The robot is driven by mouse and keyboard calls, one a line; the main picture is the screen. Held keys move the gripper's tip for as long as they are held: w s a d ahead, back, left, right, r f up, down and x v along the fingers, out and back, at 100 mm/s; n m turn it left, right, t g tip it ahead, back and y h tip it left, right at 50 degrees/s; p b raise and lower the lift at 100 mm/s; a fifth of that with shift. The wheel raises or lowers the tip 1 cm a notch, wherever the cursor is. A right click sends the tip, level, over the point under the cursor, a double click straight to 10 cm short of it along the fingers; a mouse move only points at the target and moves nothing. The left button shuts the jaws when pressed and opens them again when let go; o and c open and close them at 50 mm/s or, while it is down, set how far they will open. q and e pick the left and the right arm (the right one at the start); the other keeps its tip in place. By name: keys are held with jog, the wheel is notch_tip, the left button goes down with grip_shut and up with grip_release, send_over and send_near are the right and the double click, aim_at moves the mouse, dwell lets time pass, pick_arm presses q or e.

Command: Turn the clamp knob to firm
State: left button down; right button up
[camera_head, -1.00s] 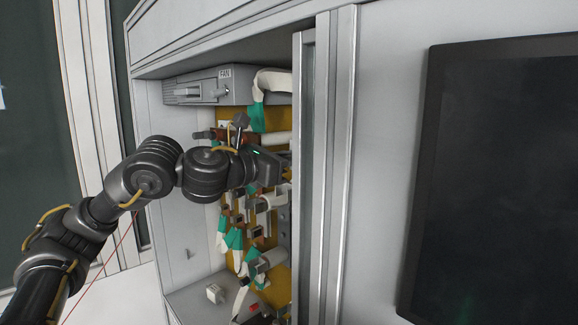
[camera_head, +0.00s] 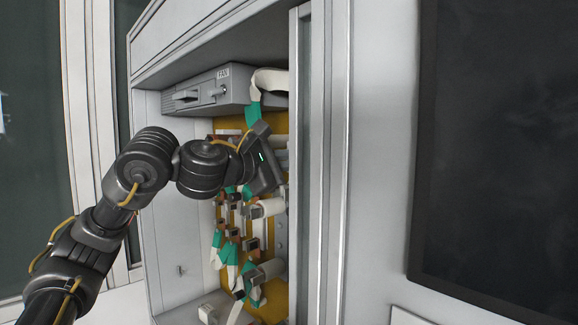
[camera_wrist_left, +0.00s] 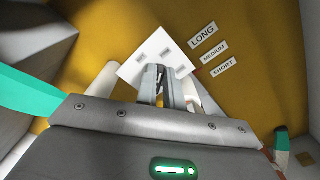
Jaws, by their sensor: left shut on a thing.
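My left gripper (camera_wrist_left: 163,85) is shut at the lower edge of a tilted white plate (camera_wrist_left: 150,53) on the yellow panel. The plate bears small dark labels that are too blurred to read surely. The clamp knob is hidden between the fingers, so I cannot see which label it points to. In the head view my left gripper's body (camera_head: 262,160) is tilted in front of the panel and covers the plate and knob. My right gripper is not in view.
Labels LONG (camera_wrist_left: 202,34), MEDIUM (camera_wrist_left: 214,54) and SHORT (camera_wrist_left: 223,68) sit right of the plate. A grey FAN unit (camera_head: 205,93) is above the arm. The cabinet's door frame (camera_head: 318,170) stands close on the right.

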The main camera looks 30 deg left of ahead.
pick_arm(q)
jog(key=shift+m, duration=0.4)
jog(key=c, duration=1.5)
grip_release()
jog(key=shift+b+v, duration=2.1)
jog(key=shift+v, duration=3.3)
